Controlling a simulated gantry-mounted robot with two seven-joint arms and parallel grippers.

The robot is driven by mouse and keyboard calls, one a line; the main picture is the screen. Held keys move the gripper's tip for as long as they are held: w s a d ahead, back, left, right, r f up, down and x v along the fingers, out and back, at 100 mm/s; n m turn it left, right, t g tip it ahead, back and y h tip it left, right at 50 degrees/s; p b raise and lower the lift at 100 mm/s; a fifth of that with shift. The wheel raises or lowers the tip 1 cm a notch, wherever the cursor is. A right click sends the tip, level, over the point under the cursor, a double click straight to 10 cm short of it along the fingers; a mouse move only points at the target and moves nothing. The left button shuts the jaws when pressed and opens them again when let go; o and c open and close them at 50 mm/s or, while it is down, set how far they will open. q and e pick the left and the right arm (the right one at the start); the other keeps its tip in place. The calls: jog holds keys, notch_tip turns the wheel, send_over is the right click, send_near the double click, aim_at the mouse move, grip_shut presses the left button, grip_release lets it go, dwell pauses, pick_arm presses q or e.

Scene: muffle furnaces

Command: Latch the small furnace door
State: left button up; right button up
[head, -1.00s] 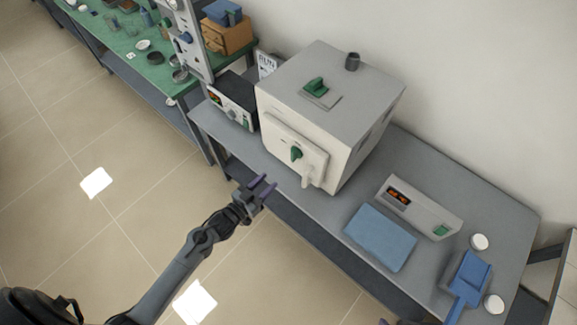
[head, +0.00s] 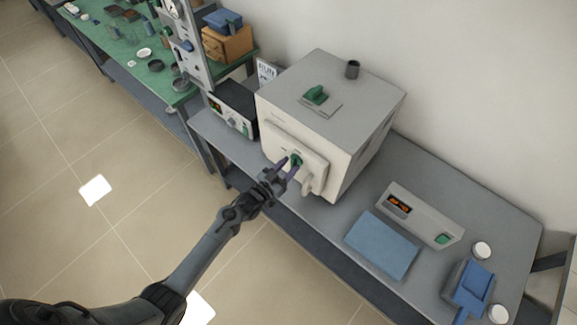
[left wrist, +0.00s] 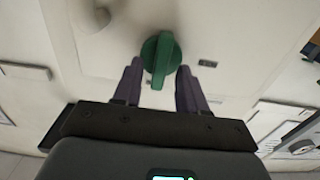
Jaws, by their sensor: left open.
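The small furnace (head: 325,120) is a white-grey box on the grey bench. Its door (head: 312,168) on the front looks closed. A green latch knob (head: 297,159) sits on the door, and a pale handle (head: 307,184) is below it. In the left wrist view the green latch knob (left wrist: 161,58) stands between the two purple fingertips. My left gripper (head: 287,168) is open at the knob, with a finger on each side. In the wrist view the left gripper (left wrist: 160,88) shows gaps beside the knob; contact cannot be told. My right gripper is not in view.
A blue pad (head: 381,245), a display unit (head: 420,214) and a blue scoop (head: 473,285) lie to the right. Floor in front is free.

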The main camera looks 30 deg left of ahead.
pick_arm(q)
jog(key=shift+w, duration=0.15)
grip_shut()
jog(key=shift+n, duration=0.4)
jog(key=n+p, duration=0.1)
jog(key=n, duration=0.2)
jog(key=shift+n, duration=0.3)
jog(key=n, duration=0.4)
jog(key=shift+a+n+p, duration=0.15)
jog(key=shift+n+p, duration=0.15)
jog(key=shift+w+a+f+n+p, duration=0.1)
jog(key=shift+n+p, duration=0.2)
jog(key=shift+n, duration=1.2)
jog(key=shift+s+d+f+n+p, duration=0.1)
jog(key=shift+n+p, duration=0.15)
jog(key=shift+n, duration=1.25)
jog(key=shift+w+a+f+n+p, duration=0.1)
jog(key=shift+n+p, duration=0.2)
jog(key=shift+n, duration=1.2)
